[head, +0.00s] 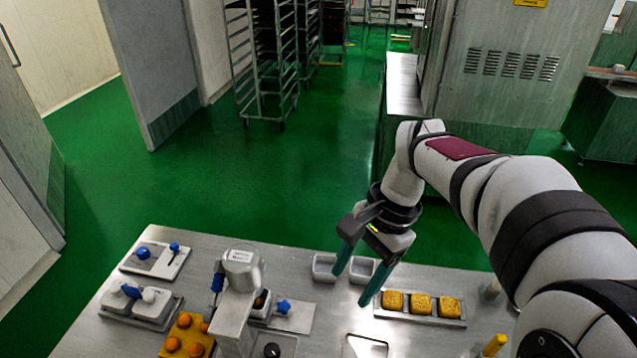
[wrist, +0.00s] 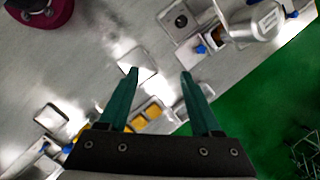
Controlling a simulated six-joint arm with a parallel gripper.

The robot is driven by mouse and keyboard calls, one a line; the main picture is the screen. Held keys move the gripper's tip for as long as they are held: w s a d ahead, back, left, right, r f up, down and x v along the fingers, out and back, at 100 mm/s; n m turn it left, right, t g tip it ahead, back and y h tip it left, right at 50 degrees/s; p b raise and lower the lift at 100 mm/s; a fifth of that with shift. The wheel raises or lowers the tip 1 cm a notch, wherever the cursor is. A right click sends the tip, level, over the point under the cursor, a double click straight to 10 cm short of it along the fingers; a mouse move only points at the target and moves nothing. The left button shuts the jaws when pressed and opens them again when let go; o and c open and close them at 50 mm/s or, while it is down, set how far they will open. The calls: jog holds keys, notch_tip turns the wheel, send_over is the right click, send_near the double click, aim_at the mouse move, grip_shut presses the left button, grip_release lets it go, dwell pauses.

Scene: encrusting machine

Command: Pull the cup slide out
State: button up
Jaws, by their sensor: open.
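The cup slide appears to be the grey block with a blue star-shaped knob (head: 283,307) at its right end. It sits under the machine's round metal head (head: 241,268), with a cup of dark and orange contents (head: 262,302) beside the knob. The machine's head and column hide part of the slide. In the wrist view the blue knob (wrist: 201,49) is at upper right, near the metal head (wrist: 265,22). My gripper (head: 350,288) is open and empty, above the table to the right of the knob and clear of it. Its green fingers (wrist: 159,72) also show in the wrist view.
Two grey trays (head: 325,268) stand at the table's back edge. A tray of browned square pieces (head: 421,304) lies to the right. A flat square plate (head: 366,346) lies in front.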

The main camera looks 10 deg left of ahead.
jog(key=m+g, duration=0.1)
jog(key=m, duration=0.1)
send_near(285, 304)
jog(key=shift+y, duration=0.3)
jog(key=x, duration=0.8)
jog(key=shift+s+d+f, duration=0.15)
jog(key=shift+d+f, duration=0.05)
jog(key=shift+f, duration=0.05)
grip_shut()
